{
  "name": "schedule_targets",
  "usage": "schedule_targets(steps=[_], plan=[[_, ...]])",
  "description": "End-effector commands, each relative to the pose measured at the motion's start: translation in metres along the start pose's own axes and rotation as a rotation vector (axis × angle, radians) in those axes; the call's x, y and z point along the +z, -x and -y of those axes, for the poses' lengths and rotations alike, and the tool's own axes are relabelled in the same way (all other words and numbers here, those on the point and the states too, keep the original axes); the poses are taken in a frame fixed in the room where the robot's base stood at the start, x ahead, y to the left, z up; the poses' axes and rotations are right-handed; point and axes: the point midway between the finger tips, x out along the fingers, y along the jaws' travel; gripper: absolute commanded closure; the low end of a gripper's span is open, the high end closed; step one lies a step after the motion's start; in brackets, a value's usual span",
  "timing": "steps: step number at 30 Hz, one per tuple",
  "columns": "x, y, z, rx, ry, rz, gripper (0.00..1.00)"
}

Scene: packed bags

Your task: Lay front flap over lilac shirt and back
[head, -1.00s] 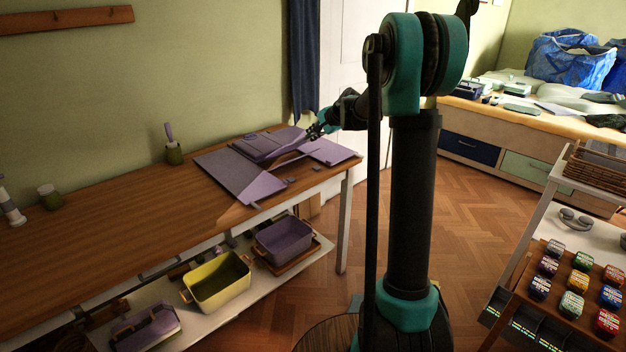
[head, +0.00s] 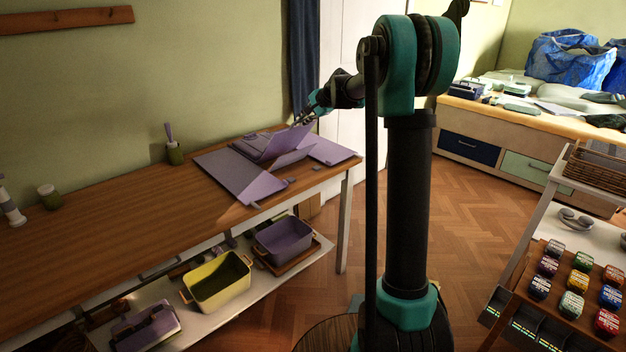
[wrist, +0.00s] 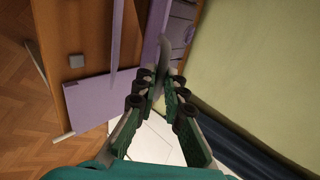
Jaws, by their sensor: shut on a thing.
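A lilac folding board lies on the wooden table, with a flat left panel (head: 238,178) and a flat right panel (head: 333,151). Between them a larger lilac flap (head: 285,142) stands tilted upward, and a smaller lilac flap (head: 294,157) slants up in front of it. My gripper (head: 306,120) is at the upper edge of the larger flap. In the wrist view my gripper (wrist: 159,82) is shut on a grey tab (wrist: 164,58) beside a lilac panel seen nearly edge-on (wrist: 153,35). I cannot tell the lilac shirt apart from the flaps.
The green wall stands close behind. Yellow (head: 218,284) and lilac (head: 284,238) bins sit on the shelf below.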

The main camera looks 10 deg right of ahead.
Motion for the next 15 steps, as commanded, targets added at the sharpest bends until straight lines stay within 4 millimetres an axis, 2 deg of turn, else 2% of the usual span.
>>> schedule_targets(steps=[9,15], plan=[[0.000,-0.007,0.040,-0.001,0.001,0.001,0.98],[0.000,-0.008,0.048,-0.001,0.000,0.000,0.98]])
